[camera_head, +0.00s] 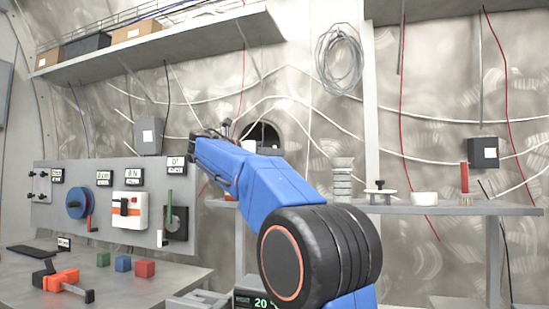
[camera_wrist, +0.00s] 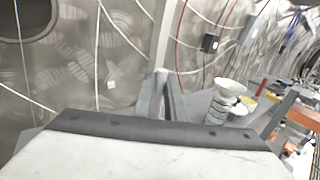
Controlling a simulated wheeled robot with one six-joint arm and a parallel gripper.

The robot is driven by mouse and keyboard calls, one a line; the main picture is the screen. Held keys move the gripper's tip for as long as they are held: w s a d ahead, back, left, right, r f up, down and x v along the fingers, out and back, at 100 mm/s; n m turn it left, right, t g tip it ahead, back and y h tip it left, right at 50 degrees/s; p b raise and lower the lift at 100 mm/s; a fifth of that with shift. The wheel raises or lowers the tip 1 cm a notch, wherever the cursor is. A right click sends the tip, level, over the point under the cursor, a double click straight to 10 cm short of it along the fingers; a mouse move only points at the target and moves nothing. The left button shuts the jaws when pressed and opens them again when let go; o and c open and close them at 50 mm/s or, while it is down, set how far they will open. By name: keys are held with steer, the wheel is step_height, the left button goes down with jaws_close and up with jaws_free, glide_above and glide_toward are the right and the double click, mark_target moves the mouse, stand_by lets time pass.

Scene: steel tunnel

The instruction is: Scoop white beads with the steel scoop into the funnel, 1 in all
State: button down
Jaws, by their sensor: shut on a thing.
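The pale funnel (camera_head: 343,163) stands upright on a ringed stand on the shelf in the head view. It also shows right of centre in the wrist view (camera_wrist: 230,87). My gripper (camera_wrist: 163,88) shows at the middle of the wrist view as narrow grey fingers, shut on the steel scoop, of which little can be made out. The gripper is left of the funnel there and apart from it. In the head view my blue arm hides the gripper. A white bowl (camera_head: 425,198) sits right of the funnel; its contents and any beads cannot be made out.
A black-knobbed fixture (camera_head: 380,190) and a red cylinder (camera_head: 465,180) stand on the grey shelf (camera_head: 510,208). A control panel (camera_head: 110,205), coloured blocks (camera_head: 123,263) and an orange clamp-like tool (camera_head: 62,279) are at left. Cables hang on the wall.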

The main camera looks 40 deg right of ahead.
steer(key=shift+r, duration=2.35)
